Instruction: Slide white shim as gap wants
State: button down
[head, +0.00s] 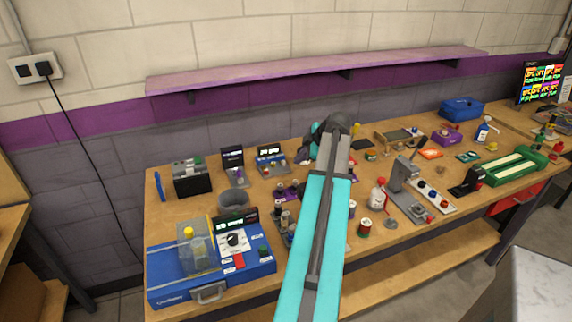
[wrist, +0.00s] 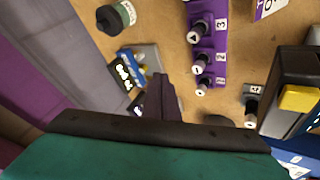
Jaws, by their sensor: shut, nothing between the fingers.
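I cannot make out the white shim or its gap for certain in either view. My gripper (wrist: 165,84) shows in the wrist view as dark fingers closed together, with nothing between them. The fingertips are over the wooden bench, close to a small blue-and-grey unit (wrist: 146,58) with a lit display (wrist: 122,76). In the head view my arm hides the gripper and part of the bench middle. A similar small display unit (head: 270,156) stands left of my arm there. A green frame with pale strips (head: 515,167) lies at the bench's right end.
In the wrist view a purple rack with numbered knobs (wrist: 207,45) stands right of the fingers, and a black box with a yellow top (wrist: 285,83) is further right. In the head view a blue console (head: 170,290) fills the front left. Several small items crowd the bench.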

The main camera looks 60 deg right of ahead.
aim_at(283, 163)
jog(key=shift+p+x, duration=1.65)
jog(key=shift+x, duration=3.4)
jog(key=shift+w+d+r+p, duration=0.1)
jog(key=shift+w+d+p, duration=0.3)
jog(key=shift+w+d, duration=0.25)
jog(key=shift+w+d+p, duration=0.4)
jog(key=shift+w+d, duration=0.1)
jog(key=shift+d, duration=0.45)
jog(key=shift+w, duration=0.1)
